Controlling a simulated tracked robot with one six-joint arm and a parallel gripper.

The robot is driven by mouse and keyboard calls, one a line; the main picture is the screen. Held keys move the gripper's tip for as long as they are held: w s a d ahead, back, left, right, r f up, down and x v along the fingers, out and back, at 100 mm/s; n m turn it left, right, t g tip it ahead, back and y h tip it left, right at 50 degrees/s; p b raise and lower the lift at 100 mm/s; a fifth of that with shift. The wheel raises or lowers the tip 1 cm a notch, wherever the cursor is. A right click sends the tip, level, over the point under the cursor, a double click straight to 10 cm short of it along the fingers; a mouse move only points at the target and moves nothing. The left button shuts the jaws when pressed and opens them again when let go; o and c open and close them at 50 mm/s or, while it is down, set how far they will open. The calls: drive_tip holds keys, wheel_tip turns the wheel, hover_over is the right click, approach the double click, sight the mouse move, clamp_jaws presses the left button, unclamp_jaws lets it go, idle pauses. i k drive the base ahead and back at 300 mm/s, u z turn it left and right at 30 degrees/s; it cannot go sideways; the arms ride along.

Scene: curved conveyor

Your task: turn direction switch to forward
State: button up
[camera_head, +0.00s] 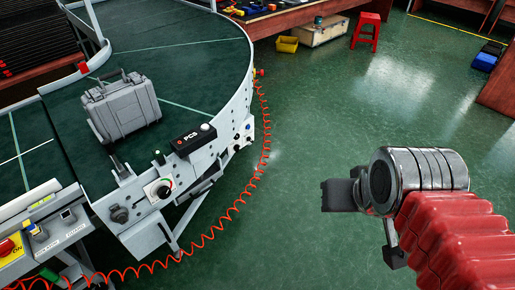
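The control panel (146,232) is on the near end of the curved conveyor, at the left of the view. It carries a round dial with a white face (161,188) and a dark knob (119,214) to its left. Their labels are too small to read, so I cannot tell which one is the direction switch or how it is set. My gripper (340,195) is at the right, over the floor, well apart from the panel and touching nothing. Its dark end points left; I cannot make out its finger opening.
A grey case (122,104) lies on the green conveyor belt (190,70). A black PCS box (192,139) sits on the rim. A box with a red button (8,248) is at lower left. A coiled red cable (232,210) hangs along the conveyor. Open green floor lies between conveyor and gripper.

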sight(237, 147)
drive_tip(key=z, duration=0.9)
drive_tip(key=i, duration=2.95)
drive_tip(key=u, duration=0.9)
